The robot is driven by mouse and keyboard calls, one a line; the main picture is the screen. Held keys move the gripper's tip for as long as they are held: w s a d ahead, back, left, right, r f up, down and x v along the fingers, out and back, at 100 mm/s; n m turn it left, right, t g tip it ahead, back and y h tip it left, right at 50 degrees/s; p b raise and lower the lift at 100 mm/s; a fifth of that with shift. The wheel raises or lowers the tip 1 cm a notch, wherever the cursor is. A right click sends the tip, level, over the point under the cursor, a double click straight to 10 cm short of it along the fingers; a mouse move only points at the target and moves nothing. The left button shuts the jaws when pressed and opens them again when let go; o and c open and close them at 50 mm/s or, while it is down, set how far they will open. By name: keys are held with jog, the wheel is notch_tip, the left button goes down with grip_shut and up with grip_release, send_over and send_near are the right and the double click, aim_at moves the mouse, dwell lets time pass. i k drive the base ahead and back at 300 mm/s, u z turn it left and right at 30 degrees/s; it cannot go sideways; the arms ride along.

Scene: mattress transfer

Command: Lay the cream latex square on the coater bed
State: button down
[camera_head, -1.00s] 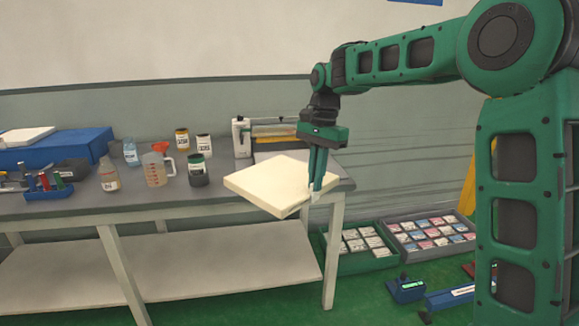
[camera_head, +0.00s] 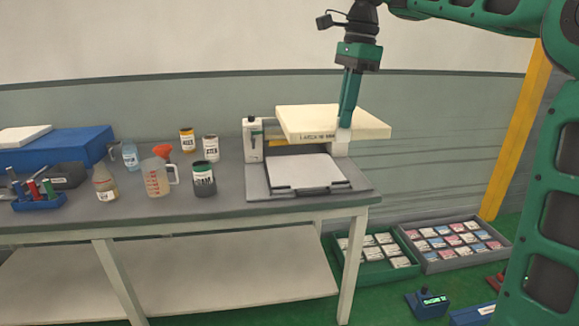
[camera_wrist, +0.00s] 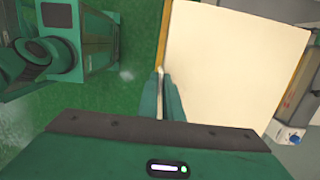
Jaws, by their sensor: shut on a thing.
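The cream latex square (camera_head: 310,121) is a thick pale slab with small dark lettering on its front edge. My gripper (camera_head: 345,124) is shut on its front edge, right of the middle, and holds it in the air above the back of the coater. In the wrist view the slab (camera_wrist: 235,60) extends away from my gripper fingers (camera_wrist: 160,95). The coater bed (camera_head: 305,170) is a flat pale plate in a grey frame at the right end of the bench, and its top looks bare. The slab hides part of the coater's rear bar.
Left of the coater stand a dark jar (camera_head: 204,180), a measuring jug (camera_head: 159,178) with an orange funnel, and several bottles. A blue box (camera_head: 70,150) is at the far left. Trays of packets (camera_head: 452,242) lie on the green floor right of the bench.

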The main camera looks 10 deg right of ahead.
aim_at(304, 169)
jog(key=z, duration=0.05)
jog(key=i, duration=0.95)
jog(key=z, duration=0.05)
